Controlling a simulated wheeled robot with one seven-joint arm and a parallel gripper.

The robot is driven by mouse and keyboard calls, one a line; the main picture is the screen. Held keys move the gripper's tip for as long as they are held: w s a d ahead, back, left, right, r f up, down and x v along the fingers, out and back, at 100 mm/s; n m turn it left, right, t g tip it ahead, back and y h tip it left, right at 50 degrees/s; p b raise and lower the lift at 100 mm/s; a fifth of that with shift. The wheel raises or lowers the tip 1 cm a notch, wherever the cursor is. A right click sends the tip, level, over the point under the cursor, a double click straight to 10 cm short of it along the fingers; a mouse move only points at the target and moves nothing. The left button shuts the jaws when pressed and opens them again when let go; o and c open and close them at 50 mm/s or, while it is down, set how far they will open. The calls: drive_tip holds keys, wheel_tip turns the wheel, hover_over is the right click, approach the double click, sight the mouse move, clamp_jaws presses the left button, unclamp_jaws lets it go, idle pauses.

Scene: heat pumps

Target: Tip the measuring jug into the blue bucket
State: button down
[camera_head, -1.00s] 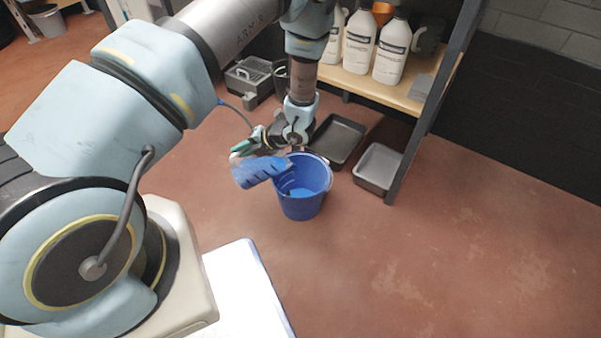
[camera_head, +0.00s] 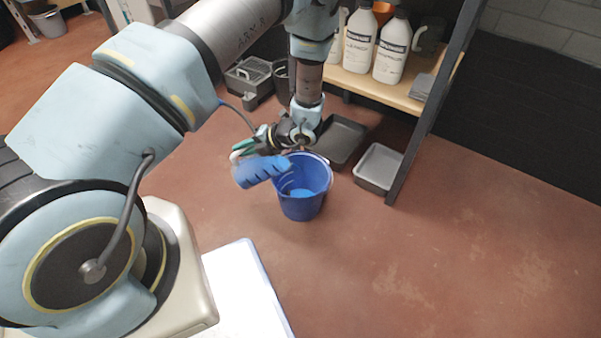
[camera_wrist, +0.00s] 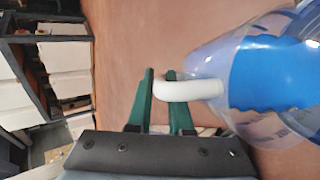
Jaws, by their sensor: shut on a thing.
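The measuring jug (camera_head: 262,170) is tilted nearly on its side, with its mouth end over the left rim of the blue bucket (camera_head: 301,207). Blue liquid shows in the jug and also inside the bucket. My gripper (camera_head: 243,149) is above and left of the bucket, shut on the jug's white handle. In the wrist view, the green fingers of my gripper (camera_wrist: 160,92) close about the white handle (camera_wrist: 190,90), and the clear jug (camera_wrist: 265,75) with blue liquid fills the right side. The bucket stands upright on the floor.
A shelf unit (camera_head: 418,135) with white bottles (camera_head: 391,50) stands behind the bucket. A black tray (camera_head: 340,142) and a grey tray (camera_head: 378,167) lie on the floor by it.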

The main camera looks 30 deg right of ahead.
drive_tip(key=shift+s+d+r+m+t+y+b, duration=0.15)
drive_tip(key=shift+d+y+b, duration=0.25)
drive_tip(key=shift+b, duration=0.25)
drive_tip(key=shift+s+d+r+m+t+y+b, duration=0.1)
drive_tip(key=shift+d+t+y+b, duration=0.2)
drive_tip(key=shift+b, duration=0.4)
drive_tip(key=shift+s+d+r+m+t+y+b, duration=0.1)
drive_tip(key=shift+d+y+b, duration=0.2)
drive_tip(key=shift+d+b, duration=0.25)
idle(3.0)
drive_tip(key=shift+s+d+r+t+y+b, duration=0.1)
drive_tip(key=shift+s+d+r+y+b, duration=0.1)
drive_tip(key=shift+d, duration=0.25)
drive_tip(key=shift+s+d+r+t+y+b, duration=0.1)
drive_tip(key=shift+d+r+t+y+b, duration=0.1)
drive_tip(key=shift+d, duration=0.25)
drive_tip(key=shift+s+d+r+t+y+b, duration=0.1)
drive_tip(key=shift+s+d+r+y, duration=0.1)
drive_tip(key=shift+d, duration=0.25)
idle(1.8)
